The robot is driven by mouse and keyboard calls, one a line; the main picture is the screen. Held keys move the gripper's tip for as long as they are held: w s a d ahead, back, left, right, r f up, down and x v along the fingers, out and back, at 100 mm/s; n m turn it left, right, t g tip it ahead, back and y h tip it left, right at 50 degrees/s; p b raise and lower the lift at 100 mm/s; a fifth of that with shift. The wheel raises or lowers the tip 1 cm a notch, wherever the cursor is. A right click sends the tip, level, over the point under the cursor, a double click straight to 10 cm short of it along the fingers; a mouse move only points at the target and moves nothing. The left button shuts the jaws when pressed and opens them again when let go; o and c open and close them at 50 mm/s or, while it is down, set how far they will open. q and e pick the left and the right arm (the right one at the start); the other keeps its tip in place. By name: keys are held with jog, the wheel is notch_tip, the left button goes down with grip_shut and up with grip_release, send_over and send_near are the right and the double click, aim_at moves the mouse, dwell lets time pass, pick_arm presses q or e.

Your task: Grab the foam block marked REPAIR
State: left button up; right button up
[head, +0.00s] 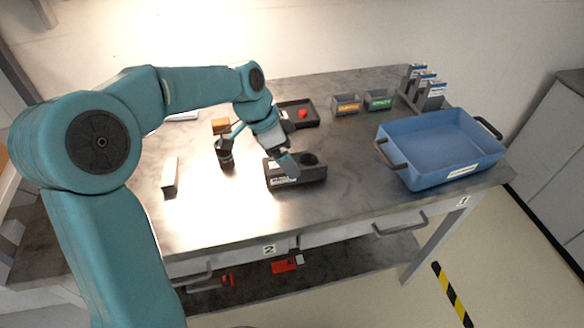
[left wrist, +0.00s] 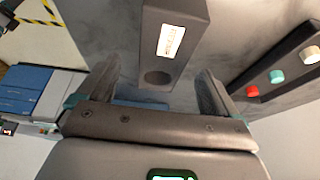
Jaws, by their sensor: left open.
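No block on the table shows a REPAIR marking that I can read. A dark oblong block (head: 310,174) with a white label and a round recess lies near the middle of the table. A dark block with a white label and a round recess (left wrist: 174,14) also shows in the left wrist view, beyond and between the fingers; its print is unreadable. My right gripper is not visible.
A blue tray (head: 440,176) stands at the right. Two small labelled bins (head: 347,104) and upright labelled pieces (head: 433,95) are behind it. A black tray with a red piece (head: 302,114) lies at the back.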

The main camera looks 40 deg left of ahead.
pick_arm(q)
jog(key=shift+x, duration=2.2)
jog(key=shift+a, duration=0.15)
jog(key=c, duration=1.1)
jog(key=shift+o, duration=0.2)
jog(key=shift+w+r, duration=0.1)
